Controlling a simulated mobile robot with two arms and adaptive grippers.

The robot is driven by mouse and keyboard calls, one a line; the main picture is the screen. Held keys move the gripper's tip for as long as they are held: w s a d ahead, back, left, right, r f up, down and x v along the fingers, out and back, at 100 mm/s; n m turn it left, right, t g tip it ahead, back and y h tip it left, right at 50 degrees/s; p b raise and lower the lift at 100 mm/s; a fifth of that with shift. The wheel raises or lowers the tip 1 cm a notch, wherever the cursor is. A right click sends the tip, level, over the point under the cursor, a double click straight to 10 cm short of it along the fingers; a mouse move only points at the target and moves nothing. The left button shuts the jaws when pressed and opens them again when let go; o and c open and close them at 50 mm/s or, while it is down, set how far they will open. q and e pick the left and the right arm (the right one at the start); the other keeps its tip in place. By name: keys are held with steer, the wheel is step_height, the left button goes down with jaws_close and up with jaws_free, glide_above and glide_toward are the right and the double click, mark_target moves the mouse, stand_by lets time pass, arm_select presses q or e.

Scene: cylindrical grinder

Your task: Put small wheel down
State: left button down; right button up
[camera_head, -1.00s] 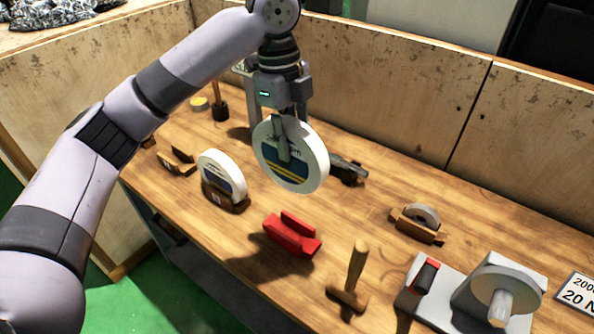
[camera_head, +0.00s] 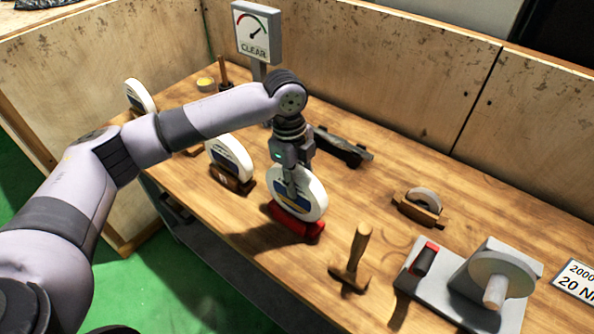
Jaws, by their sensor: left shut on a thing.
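My left gripper (camera_head: 291,186) is shut on a white wheel (camera_head: 312,200) with a blue and yellow label, gripping its upper face. The wheel is upright, its lower edge at the red cradle (camera_head: 297,225) on the bench. I cannot tell whether it rests fully in the cradle, as the wheel hides its inside. My right gripper is not in view.
Another white wheel (camera_head: 231,153) stands in a wooden cradle to the left, and one more (camera_head: 140,95) further back. A hammer (camera_head: 353,258), a grey wheel in a wooden holder (camera_head: 420,208) and a grey spindle fixture (camera_head: 470,290) lie right. A gauge sign (camera_head: 257,32) reads CLEAR.

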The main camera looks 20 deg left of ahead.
arm_select(q)
steer(key=shift+w+f, duration=0.1)
steer(key=shift+f, duration=1.3)
steer(key=c, duration=1.8)
jaws_free()
steer(key=shift+f, duration=0.2)
steer(key=o, duration=0.5)
steer(key=r, duration=0.4)
steer(key=a+r+b, duration=0.1)
steer(key=r, duration=0.3)
steer(key=r+b, duration=0.1)
steer(key=r, duration=0.3)
steer(key=shift+w+a+r, duration=0.1)
steer(key=shift+a, duration=0.1)
